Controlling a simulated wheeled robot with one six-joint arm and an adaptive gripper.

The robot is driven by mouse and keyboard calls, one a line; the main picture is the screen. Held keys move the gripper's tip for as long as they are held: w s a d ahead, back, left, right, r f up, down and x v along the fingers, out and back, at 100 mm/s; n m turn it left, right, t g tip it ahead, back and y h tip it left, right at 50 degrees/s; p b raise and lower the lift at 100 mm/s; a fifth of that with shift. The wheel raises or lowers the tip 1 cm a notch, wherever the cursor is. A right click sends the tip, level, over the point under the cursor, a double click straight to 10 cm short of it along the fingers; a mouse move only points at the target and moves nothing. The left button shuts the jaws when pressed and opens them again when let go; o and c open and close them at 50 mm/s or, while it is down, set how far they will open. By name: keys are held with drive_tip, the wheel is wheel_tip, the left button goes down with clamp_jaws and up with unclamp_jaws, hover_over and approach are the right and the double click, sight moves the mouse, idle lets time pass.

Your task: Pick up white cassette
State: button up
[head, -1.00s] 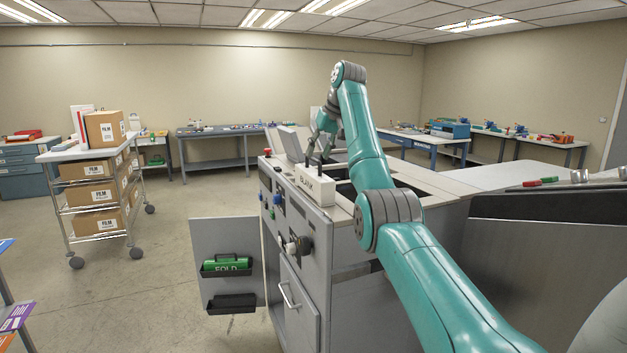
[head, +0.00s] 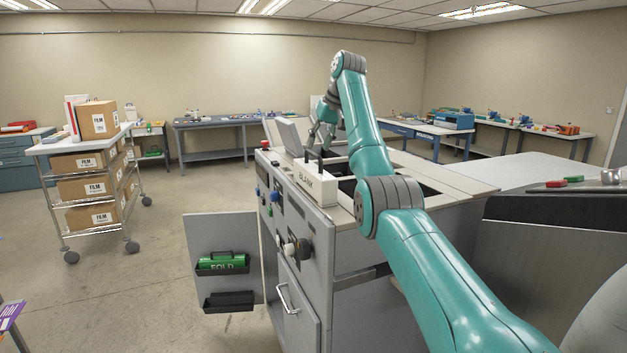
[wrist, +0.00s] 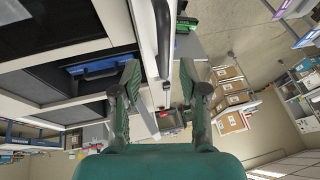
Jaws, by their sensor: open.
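The white cassette (head: 318,190), marked BLANK, sits upright at the top front edge of the grey machine (head: 345,255). It has a black handle (head: 313,157) on top. In the wrist view the white cassette (wrist: 144,40) is a narrow pale strip, with its dark handle (wrist: 163,42) running between the lines of my fingers. My gripper (head: 322,138) is open and empty, just behind and above the handle in the head view. In the wrist view my gripper (wrist: 160,80) has its fingers spread to either side of the handle line. I cannot tell the exact gap to the handle.
A blue piece with a black handle (wrist: 100,68) lies in a machine bay. A green FOLD cassette (head: 222,262) sits in a holder on the open door (head: 207,236). A cart with film boxes (head: 92,187) stands left. Open floor lies between cart and machine.

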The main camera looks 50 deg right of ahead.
sight(312, 152)
drive_tip(key=shift+w+x, duration=0.2)
drive_tip(key=shift+x, duration=2.4)
drive_tip(key=shift+a+r, duration=0.1)
drive_tip(key=shift+a, duration=0.05)
clamp_jaws()
